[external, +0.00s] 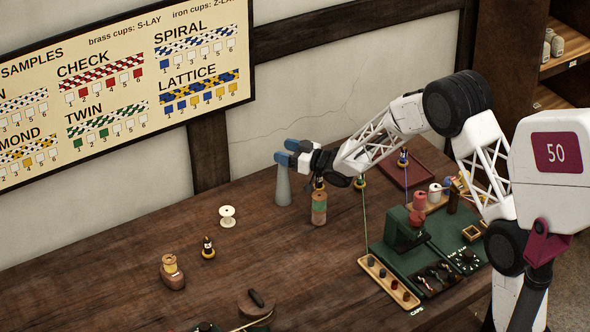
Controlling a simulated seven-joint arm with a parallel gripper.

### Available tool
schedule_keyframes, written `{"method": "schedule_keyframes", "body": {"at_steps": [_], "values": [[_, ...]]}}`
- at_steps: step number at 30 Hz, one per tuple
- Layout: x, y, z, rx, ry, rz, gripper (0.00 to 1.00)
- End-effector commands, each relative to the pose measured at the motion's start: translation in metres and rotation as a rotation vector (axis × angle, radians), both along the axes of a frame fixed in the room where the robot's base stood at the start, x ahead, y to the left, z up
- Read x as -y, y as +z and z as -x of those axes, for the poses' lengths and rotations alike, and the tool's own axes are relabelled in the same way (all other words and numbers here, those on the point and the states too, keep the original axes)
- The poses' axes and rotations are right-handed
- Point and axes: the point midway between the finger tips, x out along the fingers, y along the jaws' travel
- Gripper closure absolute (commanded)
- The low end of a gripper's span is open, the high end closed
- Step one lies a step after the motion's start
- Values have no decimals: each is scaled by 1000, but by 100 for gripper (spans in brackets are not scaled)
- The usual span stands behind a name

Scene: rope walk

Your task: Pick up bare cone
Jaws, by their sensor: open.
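The bare cone (283,190), a plain grey tapering form, stands upright on the wooden table. My gripper (287,153) is level at the cone's top, with its two blue fingertips pointing left. The fingers are open, and the nearer one overlaps the cone's tip in this view. The tip is hidden behind it, so I cannot tell whether the fingers touch the cone or how far it sits between them.
A banded spool (319,208) stands close right of the cone. A white spool (227,217) and a small dark bobbin (208,249) stand front left. A green machine (402,230) and a cap tray (388,283) are at right.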

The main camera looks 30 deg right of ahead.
Motion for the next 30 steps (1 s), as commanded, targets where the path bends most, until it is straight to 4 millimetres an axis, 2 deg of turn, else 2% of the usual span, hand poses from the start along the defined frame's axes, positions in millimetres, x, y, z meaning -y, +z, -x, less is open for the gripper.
{"method": "schedule_keyframes", "body": {"at_steps": [11,16,22,30], "values": [[0,-5,0,-1,0,0,37],[0,-21,0,-1,0,0,37],[0,-49,0,-2,-1,-1,37],[-14,-46,-22,1,0,-1,37]]}}
